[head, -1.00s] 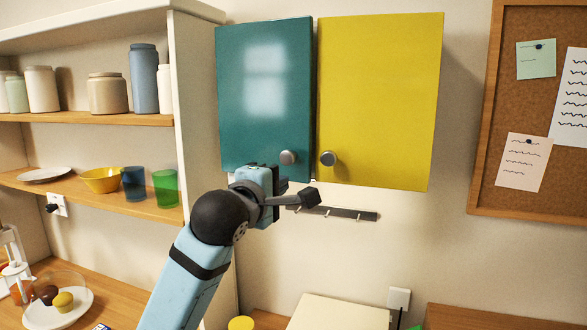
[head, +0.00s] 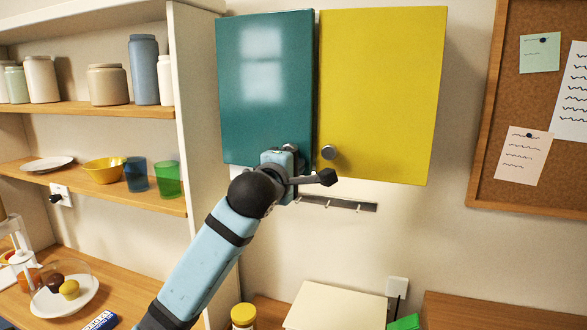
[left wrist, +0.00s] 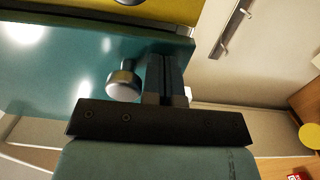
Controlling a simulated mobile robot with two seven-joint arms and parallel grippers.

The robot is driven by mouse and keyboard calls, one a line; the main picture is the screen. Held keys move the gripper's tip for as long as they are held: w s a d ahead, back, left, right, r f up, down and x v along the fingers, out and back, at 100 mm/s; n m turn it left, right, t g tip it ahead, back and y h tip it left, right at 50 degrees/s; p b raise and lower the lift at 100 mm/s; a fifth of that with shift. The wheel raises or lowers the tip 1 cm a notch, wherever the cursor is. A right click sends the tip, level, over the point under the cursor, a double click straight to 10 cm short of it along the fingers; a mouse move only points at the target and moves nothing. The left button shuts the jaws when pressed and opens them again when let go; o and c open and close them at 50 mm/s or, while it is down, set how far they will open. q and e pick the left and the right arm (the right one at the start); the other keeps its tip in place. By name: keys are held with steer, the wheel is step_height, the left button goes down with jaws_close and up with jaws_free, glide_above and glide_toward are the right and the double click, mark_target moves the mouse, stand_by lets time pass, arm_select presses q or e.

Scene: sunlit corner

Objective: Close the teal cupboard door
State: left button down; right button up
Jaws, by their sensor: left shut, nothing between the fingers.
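The teal cupboard door (head: 265,85) hangs on the wall beside the yellow door (head: 380,90). It looks nearly in line with the yellow door, with a narrow dark gap between them; I cannot tell whether it is fully flush. My left gripper (left wrist: 166,72) is shut and empty, its fingers at the teal door's lower part, next to the round grey knob (left wrist: 123,82). I cannot tell if the fingertips touch the door. In the head view the left gripper (head: 290,158) covers most of the teal door's knob. My right gripper is not in view.
A shelf unit with jars, cups and a yellow bowl (head: 104,170) stands close on the left. A hook rail (head: 345,204) is on the wall below the cupboard. A corkboard (head: 520,100) hangs at the right. The wall below the yellow door is mostly free.

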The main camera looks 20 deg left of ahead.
arm_select(q)
steer(key=n+y, duration=0.1)
steer(key=w+n+y+b, duration=0.1)
steer(key=y+b, duration=0.1)
steer(key=y, duration=0.1)
steer(key=shift+w+d+r+n, duration=0.1)
steer(key=shift+w+d+n, duration=0.2)
steer(key=shift+w+n, duration=0.1)
stand_by(0.4)
steer(key=shift+f, duration=0.2)
